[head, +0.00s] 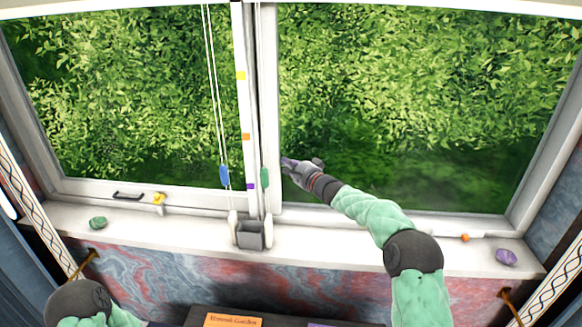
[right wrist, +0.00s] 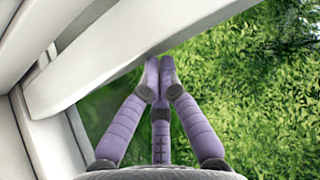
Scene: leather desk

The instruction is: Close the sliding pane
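The window has a left pane (head: 110,95) and a right pane (head: 420,100) in white frames, with greenery behind the glass. Their upright stiles stand side by side near the middle, a dark gap between them. I cannot tell which pane slides. The left stile (head: 243,110) carries yellow, orange and purple markers. My right gripper (head: 284,161) is in front of the right pane, just right of its white stile (head: 270,110). In the right wrist view its purple fingers (right wrist: 159,66) are drawn together, tips beside a white frame edge; contact is unclear. My left gripper is out of view.
Cords with a blue tassel (head: 224,175) and a green tassel (head: 264,178) hang at the middle. A grey box (head: 249,235) stands on the sill below. A green stone (head: 98,223) and a purple stone (head: 506,257) lie on the sill. A dark handle (head: 128,195) is on the left frame.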

